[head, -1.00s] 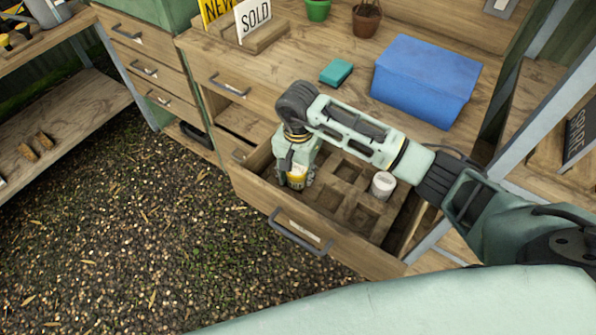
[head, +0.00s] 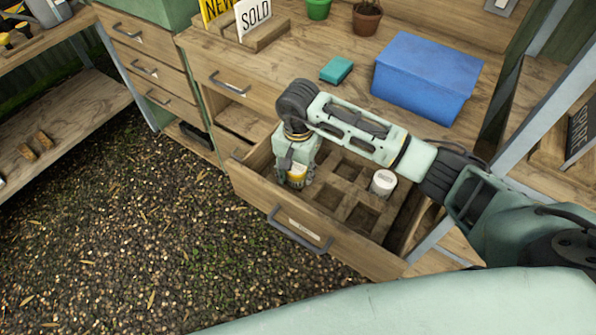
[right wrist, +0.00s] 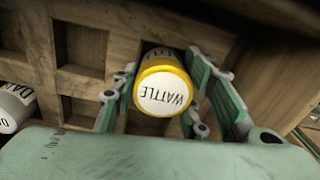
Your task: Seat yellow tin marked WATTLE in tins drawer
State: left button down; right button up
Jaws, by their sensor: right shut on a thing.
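The yellow tin (head: 296,172) with a white lid marked WATTLE is in my right gripper (head: 297,180), at the left end of the open tins drawer (head: 330,237). In the right wrist view the tin (right wrist: 163,85) stands between the two fingers (right wrist: 160,95), with its lid towards the camera. It is at a compartment of the drawer's wooden grid; I cannot tell whether its base touches the bottom. My left gripper is not in view.
A white tin (head: 383,182) sits in the drawer's grid at the right, with empty compartments (head: 330,199) between. A blue box (head: 425,79), a teal sponge (head: 337,69) and a SOLD sign (head: 253,17) are on the bench top above.

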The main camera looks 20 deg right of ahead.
jog(key=shift+s+f, duration=0.3)
jog(key=shift+f, duration=0.3)
jog(key=o, duration=1.3)
jog(key=shift+w+d+f, duration=0.1)
jog(key=shift+w, duration=0.15)
jog(key=shift+r, duration=0.25)
notch_tip(320, 180, up, 12)
